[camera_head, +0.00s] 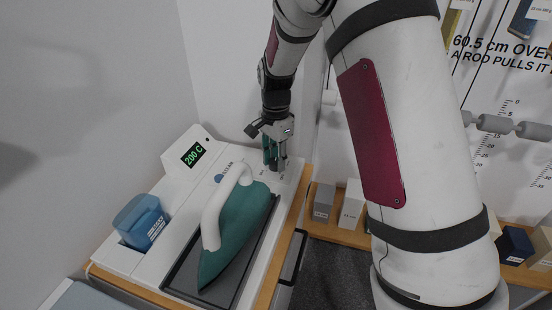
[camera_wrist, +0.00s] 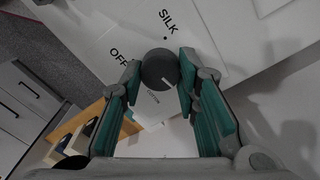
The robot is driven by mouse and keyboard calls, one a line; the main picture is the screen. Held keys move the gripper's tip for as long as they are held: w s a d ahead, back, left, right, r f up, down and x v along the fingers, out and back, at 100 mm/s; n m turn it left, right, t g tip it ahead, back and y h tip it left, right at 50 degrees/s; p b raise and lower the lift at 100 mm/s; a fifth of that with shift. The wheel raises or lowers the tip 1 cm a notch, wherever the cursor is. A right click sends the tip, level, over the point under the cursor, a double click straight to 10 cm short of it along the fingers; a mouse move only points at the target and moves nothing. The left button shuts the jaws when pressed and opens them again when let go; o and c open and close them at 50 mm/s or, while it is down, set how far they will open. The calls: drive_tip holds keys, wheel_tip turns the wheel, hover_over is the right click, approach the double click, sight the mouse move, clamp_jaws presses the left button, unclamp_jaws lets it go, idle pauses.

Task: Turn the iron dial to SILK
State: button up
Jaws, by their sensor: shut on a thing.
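The round dark grey dial (camera_wrist: 160,68) sits on the white panel of the ironing station (camera_head: 172,245). My gripper (camera_wrist: 160,70) is shut on the dial, with a teal-padded finger on either side of it. In the head view my gripper (camera_head: 273,160) reaches down at the back right of the station and hides the dial. The SILK label (camera_wrist: 168,21) and its dot lie above the dial, and the OFF label (camera_wrist: 119,55) is at its upper left. A white mark shows near the dial's lower edge, away from SILK.
The teal iron (camera_head: 238,225) with a white handle lies on a dark plate beside my gripper. A display (camera_head: 193,154) reads 200 C. A blue water tank (camera_head: 143,222) stands at the left. Boxes (camera_head: 352,205) sit on a wooden shelf to the right.

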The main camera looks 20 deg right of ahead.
drive_tip(key=n, duration=1.2)
drive_tip(key=shift+w+a+n, duration=0.1)
drive_tip(key=shift+n, duration=0.3)
drive_tip(key=n, duration=0.6)
drive_tip(key=n+p, duration=0.1)
drive_tip(key=n, duration=0.4)
drive_tip(key=shift+a+n, duration=0.1)
drive_tip(key=shift+n, duration=0.3)
drive_tip(key=o, duration=1.2)
drive_tip(key=shift+c, duration=0.2)
drive_tip(key=shift+r, duration=0.1)
